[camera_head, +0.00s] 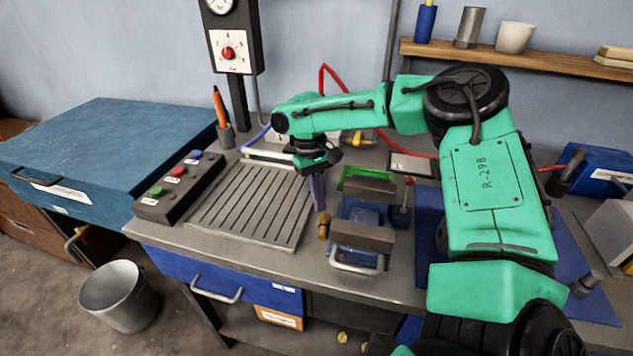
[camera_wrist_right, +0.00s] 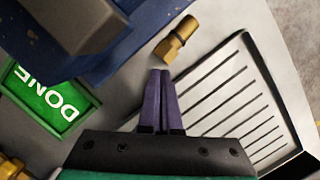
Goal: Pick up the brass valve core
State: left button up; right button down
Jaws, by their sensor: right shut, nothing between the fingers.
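The brass valve core (camera_wrist_right: 177,39) lies on the bench just beyond my right fingertips in the right wrist view. It has a hexagonal part and a rounder end. In the head view the brass valve core (camera_head: 323,226) lies beside the left side of the blue vise. My right gripper (camera_head: 318,206) points down above the bench, between the grooved tray and the vise. Its purple fingers (camera_wrist_right: 158,73) are closed together and empty, a little apart from the core. My left gripper is not in view.
The blue vise (camera_head: 360,215) with grey jaws stands right of the core. The grooved tray (camera_head: 250,205) lies left. A green DONE plate (camera_wrist_right: 50,100) is behind the vise. A button box (camera_head: 178,187) and a pen holder (camera_head: 226,136) stand farther left.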

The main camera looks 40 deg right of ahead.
aim_at(327, 214)
jog(key=shift+f, duration=0.2)
jog(key=shift+s+a+r+p, duration=0.1)
jog(key=shift+s+p, duration=0.3)
jog(key=shift+s, duration=0.15)
jog(key=shift+s+a+r+p, duration=0.1)
jog(key=shift+s+p, duration=0.3)
jog(key=shift+s, duration=0.15)
jog(key=shift+s+a+f, duration=0.1)
jog(key=shift+s, duration=0.15)
jog(key=shift+f, duration=0.1)
jog(key=shift+s, duration=0.1)
